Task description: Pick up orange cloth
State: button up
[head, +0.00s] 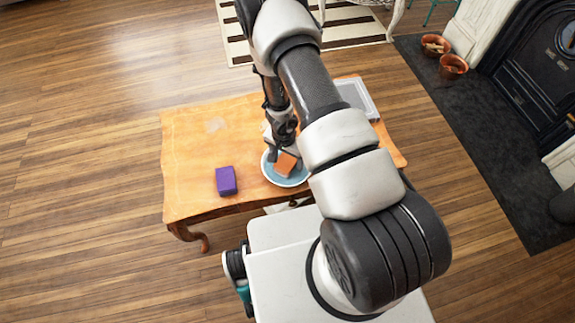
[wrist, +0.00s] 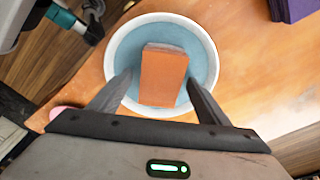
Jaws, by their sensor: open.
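The orange cloth (head: 286,165) is a small folded block lying in a blue bowl with a white rim (head: 267,176) on the wooden table. In the wrist view the cloth (wrist: 163,80) sits in the middle of the bowl (wrist: 205,45). My gripper (wrist: 160,84) is open, with one finger on each side of the cloth and its tips over the bowl. Gaps show between the fingers and the cloth. In the head view my gripper (head: 279,150) is just above the bowl, partly hidden by my arm.
A purple folded cloth (head: 226,181) lies left of the bowl on the table (head: 190,140). A grey tray (head: 357,98) is at the table's back right, partly behind my arm. The table's left part is mostly clear. A fireplace (head: 535,75) stands at the far right.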

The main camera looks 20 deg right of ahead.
aim_at(287, 160)
jog(key=shift+w+f, duration=0.1)
jog(key=shift+f, duration=0.4)
jog(key=c, duration=1.2)
notch_tip(287, 160, up, 10)
jog(key=p, duration=0.4)
jog(key=shift+p, duration=0.35)
jog(key=shift+c, duration=0.2)
jog(key=o, duration=0.5)
jog(key=c, duration=0.3)
